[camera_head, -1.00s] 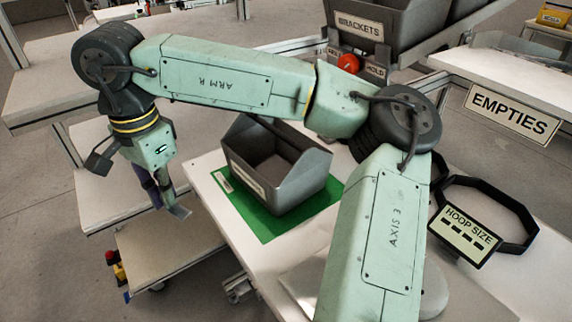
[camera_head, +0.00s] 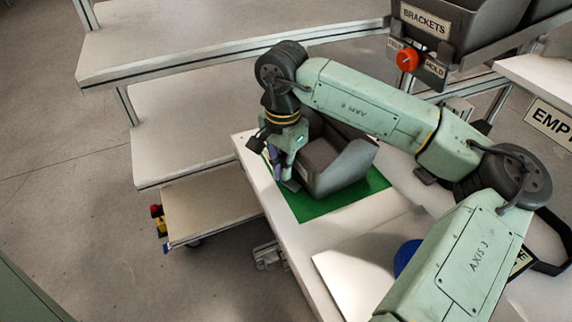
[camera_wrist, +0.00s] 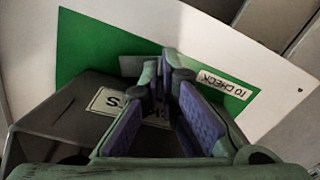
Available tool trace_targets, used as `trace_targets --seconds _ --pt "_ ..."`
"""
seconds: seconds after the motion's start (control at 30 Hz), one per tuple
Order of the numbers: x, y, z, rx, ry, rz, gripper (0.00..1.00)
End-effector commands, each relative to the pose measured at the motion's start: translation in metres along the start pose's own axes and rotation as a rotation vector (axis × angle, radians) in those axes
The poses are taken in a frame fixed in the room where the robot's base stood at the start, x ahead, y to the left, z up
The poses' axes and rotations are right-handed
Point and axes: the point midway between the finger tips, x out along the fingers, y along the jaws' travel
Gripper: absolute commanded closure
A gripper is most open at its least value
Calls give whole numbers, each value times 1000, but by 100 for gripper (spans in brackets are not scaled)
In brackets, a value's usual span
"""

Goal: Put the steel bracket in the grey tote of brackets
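My gripper (camera_head: 284,178) hangs fingers-down beside the left side of a grey tote (camera_head: 340,170) on a green mat. In the wrist view its two purple-padded fingers (camera_wrist: 163,85) close on a thin grey plate, which looks like the steel bracket (camera_wrist: 131,66). The bracket also shows as a small flat grey piece at the fingertips (camera_head: 291,186). Whether it touches the mat is unclear. A grey tote labelled BRACKETS (camera_head: 440,45) stands on a raised stand at the upper right. Its inside is mostly out of view.
The green mat (camera_head: 325,203) lies on a white table and is marked TO CHECK in the wrist view. The tote's label (camera_wrist: 108,102) is partly hidden by the fingers. A red knob (camera_head: 407,59) sits below the BRACKETS tote. White shelves (camera_head: 190,140) stand to the left.

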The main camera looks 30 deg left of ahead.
Motion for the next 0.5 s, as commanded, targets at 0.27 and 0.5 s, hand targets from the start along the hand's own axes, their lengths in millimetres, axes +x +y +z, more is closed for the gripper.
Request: trace_targets --seconds 0.27,0.5 --pt "6 2 -5 -2 0 -1 100" --pt "9 2 -4 -1 0 -1 96"
